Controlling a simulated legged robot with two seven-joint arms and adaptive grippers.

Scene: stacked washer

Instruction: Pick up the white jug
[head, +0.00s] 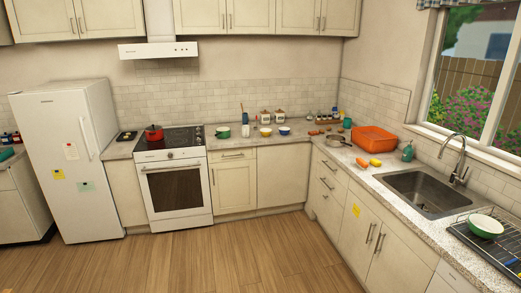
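Neither of my grippers shows in the head view. A small white upright vessel (245,131) stands on the back counter (232,142), right of the stove. It may be the white jug, but it is too small to tell whether it has a handle or spout. A dark blue upright item shows just above it. Two white canisters with dark markings, a left one (265,116) and a right one (280,116), stand behind and to its right.
A green bowl (223,132) and a blue-rimmed bowl (285,131) flank the vessel. A red pot (153,133) sits on the stove (180,187). An orange basin (374,139) and the sink (425,190) are on the right counter. The wooden floor (220,255) is clear.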

